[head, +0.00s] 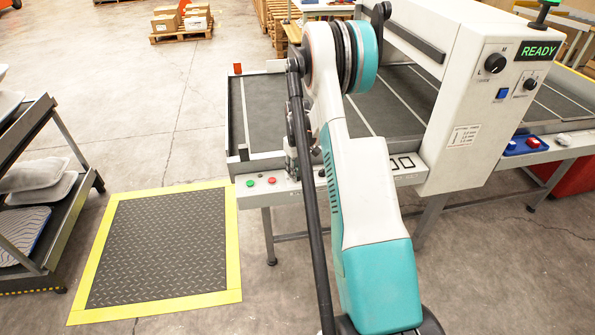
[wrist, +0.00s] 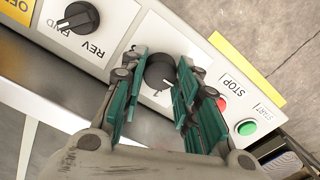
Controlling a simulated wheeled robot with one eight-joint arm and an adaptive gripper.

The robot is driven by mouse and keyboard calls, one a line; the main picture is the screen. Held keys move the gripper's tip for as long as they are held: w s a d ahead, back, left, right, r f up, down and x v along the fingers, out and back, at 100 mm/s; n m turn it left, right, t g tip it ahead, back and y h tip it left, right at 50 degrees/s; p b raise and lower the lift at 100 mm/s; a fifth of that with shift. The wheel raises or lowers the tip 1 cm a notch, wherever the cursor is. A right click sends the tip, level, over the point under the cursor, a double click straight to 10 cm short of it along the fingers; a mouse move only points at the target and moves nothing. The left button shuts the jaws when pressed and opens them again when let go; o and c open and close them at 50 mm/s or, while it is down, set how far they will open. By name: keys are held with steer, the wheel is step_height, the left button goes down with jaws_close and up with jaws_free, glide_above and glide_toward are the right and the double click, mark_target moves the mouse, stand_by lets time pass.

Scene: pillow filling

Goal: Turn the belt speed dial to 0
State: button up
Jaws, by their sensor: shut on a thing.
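The belt speed dial (wrist: 160,73) is a round black knob on the white control panel, seen in the wrist view between my teal finger pads. My gripper (wrist: 161,64) is shut on this dial, with one finger on each side. A white pointer line shows on the dial's lower right part. A printed 3 shows at its upper left and another digit below it; the rest of the scale is hidden by my fingers. In the head view my arm covers the dial.
A FWD/REV selector knob (wrist: 78,18) sits to the left of the dial in the wrist view. A red stop button (wrist: 221,103) and a green start button (wrist: 246,128) are close on the right. A READY display (head: 538,51) tops the machine housing.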

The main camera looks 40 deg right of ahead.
mark_target(298, 173)
stand_by(0.3)
steer(key=o, duration=1.1)
step_height(298, 173, up, 12)
stand_by(0.3)
